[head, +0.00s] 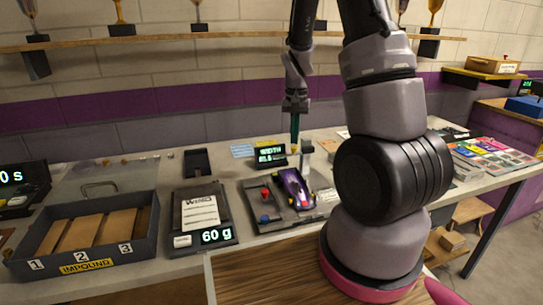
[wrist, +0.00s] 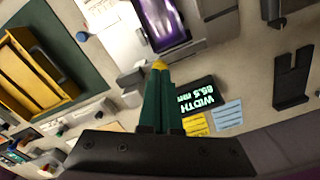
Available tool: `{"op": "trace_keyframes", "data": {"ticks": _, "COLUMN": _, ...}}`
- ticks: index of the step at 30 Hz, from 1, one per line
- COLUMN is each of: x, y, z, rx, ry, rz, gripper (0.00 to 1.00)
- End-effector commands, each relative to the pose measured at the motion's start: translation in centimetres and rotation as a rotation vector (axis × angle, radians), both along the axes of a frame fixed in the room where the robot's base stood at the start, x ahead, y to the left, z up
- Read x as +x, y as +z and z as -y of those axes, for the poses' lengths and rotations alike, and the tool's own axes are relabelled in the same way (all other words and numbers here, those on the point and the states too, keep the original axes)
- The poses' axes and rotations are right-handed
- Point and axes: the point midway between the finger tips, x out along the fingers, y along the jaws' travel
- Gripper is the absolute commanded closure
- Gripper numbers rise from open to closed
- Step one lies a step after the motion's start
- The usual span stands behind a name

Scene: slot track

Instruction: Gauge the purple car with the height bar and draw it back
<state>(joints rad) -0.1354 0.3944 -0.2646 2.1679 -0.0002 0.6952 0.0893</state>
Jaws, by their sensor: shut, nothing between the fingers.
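A small grey post (head: 306,150) stands to the right of my gripper. I cannot tell which part is the height bar.
A display (head: 269,154) reads WIDTH 85.5 mm, clearer in the wrist view (wrist: 196,98). A scale (head: 203,240) reads 60 g. A numbered IMPOUND tray (head: 88,266) stands left. A dark slotted holder (head: 197,163) is behind. My arm hides the bench's right-middle part.

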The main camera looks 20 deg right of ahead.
Motion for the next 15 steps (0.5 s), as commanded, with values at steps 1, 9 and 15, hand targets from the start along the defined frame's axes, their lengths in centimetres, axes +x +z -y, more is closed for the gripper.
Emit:
{"op": "trace_keyframes", "data": {"ticks": 1, "x": -0.01, "y": -0.1, "z": 0.0, "rx": 0.0, "ry": 0.0, "rz": 0.0, "gripper": 1.0}}
{"op": "trace_keyframes", "data": {"ticks": 9, "x": -0.01, "y": -0.52, "z": 0.0, "rx": 0.001, "ry": 0.0, "rz": -0.001, "gripper": 1.0}}
{"op": "trace_keyframes", "data": {"ticks": 15, "x": -0.02, "y": -0.82, "z": 0.0, "rx": 0.001, "ry": -0.001, "rz": -0.001, "gripper": 1.0}}
